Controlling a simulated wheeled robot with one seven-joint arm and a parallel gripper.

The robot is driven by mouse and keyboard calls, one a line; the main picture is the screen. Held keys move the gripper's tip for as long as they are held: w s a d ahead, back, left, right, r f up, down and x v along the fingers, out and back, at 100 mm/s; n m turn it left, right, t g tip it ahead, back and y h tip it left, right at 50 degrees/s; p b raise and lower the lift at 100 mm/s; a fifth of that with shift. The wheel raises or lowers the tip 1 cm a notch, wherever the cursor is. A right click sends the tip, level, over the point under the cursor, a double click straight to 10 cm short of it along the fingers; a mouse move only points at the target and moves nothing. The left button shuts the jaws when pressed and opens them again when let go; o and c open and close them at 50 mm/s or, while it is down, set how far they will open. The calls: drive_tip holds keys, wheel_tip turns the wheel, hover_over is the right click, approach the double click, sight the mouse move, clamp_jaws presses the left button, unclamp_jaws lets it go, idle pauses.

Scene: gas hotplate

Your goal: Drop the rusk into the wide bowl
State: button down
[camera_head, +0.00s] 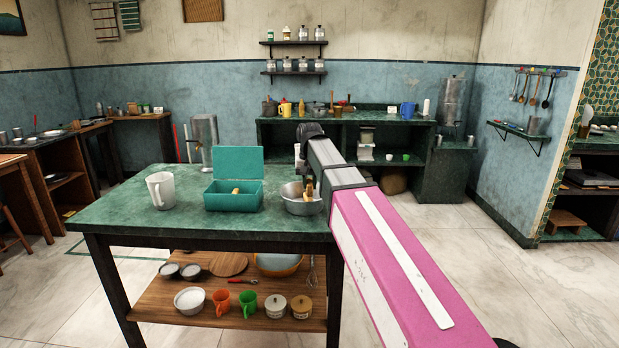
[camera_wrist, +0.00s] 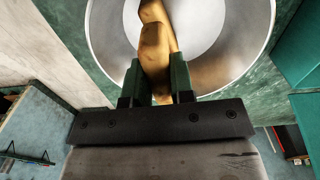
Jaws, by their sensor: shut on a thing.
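The wide bowl (camera_head: 298,207) is a shiny metal bowl on the green tabletop, right of the teal box. My gripper (camera_wrist: 156,78) is shut on the rusk (camera_wrist: 155,38), a golden-brown piece of bread, which sticks out past the fingertips. In the wrist view the rusk is in front of the bowl's pale inside (camera_wrist: 235,65). In the head view the rusk (camera_head: 309,190) shows at the bowl's right side, over its opening. I cannot tell its exact height above the bottom. My arm hides part of the bowl's right side.
An open teal box (camera_head: 232,203) with its lid up holds another brown piece (camera_head: 236,191). A white mug (camera_head: 160,190) stands at the table's left. The lower shelf (camera_head: 170,305) carries cups, jars and bowls. The tabletop in front of the box is clear.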

sight(310, 181)
drive_tip(key=shift+f, duration=0.15)
drive_tip(key=c, duration=0.9)
unclamp_jaws()
wheel_tip(310, 181, up, 11)
drive_tip(key=shift+f, duration=0.1)
drive_tip(key=shift+d, duration=0.1)
